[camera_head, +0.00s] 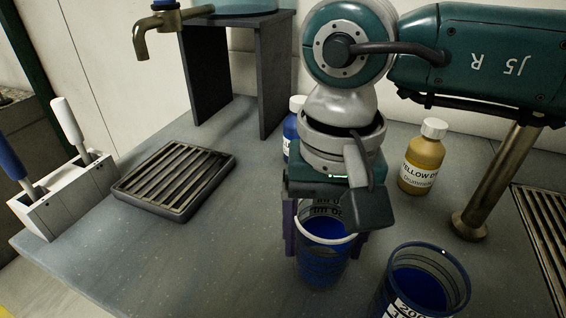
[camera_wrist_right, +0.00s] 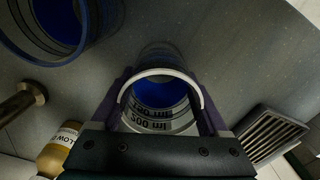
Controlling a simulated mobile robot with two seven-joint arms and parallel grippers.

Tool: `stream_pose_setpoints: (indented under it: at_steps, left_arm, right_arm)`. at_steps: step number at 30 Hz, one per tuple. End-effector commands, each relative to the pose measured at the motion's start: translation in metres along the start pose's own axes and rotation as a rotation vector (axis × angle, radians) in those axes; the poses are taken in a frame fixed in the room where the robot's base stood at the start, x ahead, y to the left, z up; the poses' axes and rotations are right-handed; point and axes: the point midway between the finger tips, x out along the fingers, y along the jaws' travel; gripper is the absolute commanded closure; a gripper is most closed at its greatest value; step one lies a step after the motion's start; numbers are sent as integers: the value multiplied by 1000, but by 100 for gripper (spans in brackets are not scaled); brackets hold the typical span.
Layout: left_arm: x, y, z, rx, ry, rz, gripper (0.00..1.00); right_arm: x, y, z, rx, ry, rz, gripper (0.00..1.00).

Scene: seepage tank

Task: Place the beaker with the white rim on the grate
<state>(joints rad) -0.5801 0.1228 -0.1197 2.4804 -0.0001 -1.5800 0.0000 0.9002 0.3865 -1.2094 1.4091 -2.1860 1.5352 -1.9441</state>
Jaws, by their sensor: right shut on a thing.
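The beaker with the white rim (camera_head: 324,262) stands upright below my right arm in the head view and holds blue liquid. My left gripper is not in view.
A second beaker with a dark blue rim (camera_head: 424,284) stands just right of the held one. A yellow dye bottle (camera_head: 423,160) and a partly hidden blue bottle (camera_head: 291,128) stand behind. A dark stand (camera_head: 207,75) and tap (camera_head: 160,28) are beyond the grate; a white holder (camera_head: 70,190) is left.

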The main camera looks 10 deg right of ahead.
Motion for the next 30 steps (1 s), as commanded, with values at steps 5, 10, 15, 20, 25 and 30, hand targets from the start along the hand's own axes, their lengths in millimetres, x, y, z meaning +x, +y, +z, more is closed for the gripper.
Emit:
stream_pose_setpoints:
  at_steps: [5, 10, 15, 20, 25, 30]
  left_arm:
    - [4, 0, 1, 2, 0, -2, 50]
    - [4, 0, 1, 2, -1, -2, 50]
    - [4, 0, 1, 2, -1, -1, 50]
    - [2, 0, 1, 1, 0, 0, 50]
    - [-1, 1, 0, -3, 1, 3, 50]
    - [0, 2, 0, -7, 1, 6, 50]
  right_arm:
    - [3, 0, 0, 0, 0, 0, 77]
    - [2, 0, 0, 0, 0, 0, 10]
    - [2, 0, 0, 1, 0, 0, 0]
    - [1, 0, 0, 1, 0, 0, 0]
    - [-14, 0, -2, -1, 5, -2, 0]
    - [-52, 0, -2, -2, 6, -2, 0]
